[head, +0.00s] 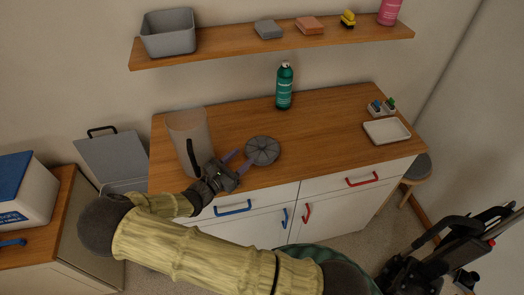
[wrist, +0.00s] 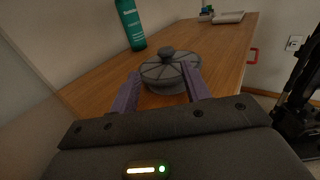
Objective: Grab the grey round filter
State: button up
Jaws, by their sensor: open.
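The grey round filter (head: 262,151) lies on the wooden countertop, left of its middle and near the front edge. It is a flat disc with radial ribs, and the wrist view shows a raised knob on top of the filter (wrist: 168,66). My gripper (head: 239,160) is open just left of the filter. In the wrist view the two purple fingers of my gripper (wrist: 160,90) point at the filter, with the filter's near edge close to or between the fingertips. I cannot tell whether they touch it.
A translucent bin (head: 189,140) stands close left of my gripper. A green bottle (head: 284,87) stands behind the filter. A white tray (head: 387,131) lies at the right end of the wooden counter (head: 325,135). A shelf (head: 230,49) hangs above. The counter right of the filter is clear.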

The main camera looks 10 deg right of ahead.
aim_at(260, 145)
jog(key=shift+w+d+r, duration=0.1)
jog(key=shift+w+d, duration=0.25)
jog(key=shift+d, duration=0.25)
jog(key=shift+w+d+p, duration=0.3)
jog(key=shift+d, duration=0.1)
jog(key=p+x, duration=0.1)
jog(key=x, duration=0.3)
jog(key=shift+s+d+p, duration=0.3)
jog(key=shift+d+p, duration=0.05)
jog(key=shift+p, duration=0.05)
jog(key=shift+w+d, duration=0.3)
jog(key=shift+d, duration=0.1)
jog(key=shift+c, duration=0.2)
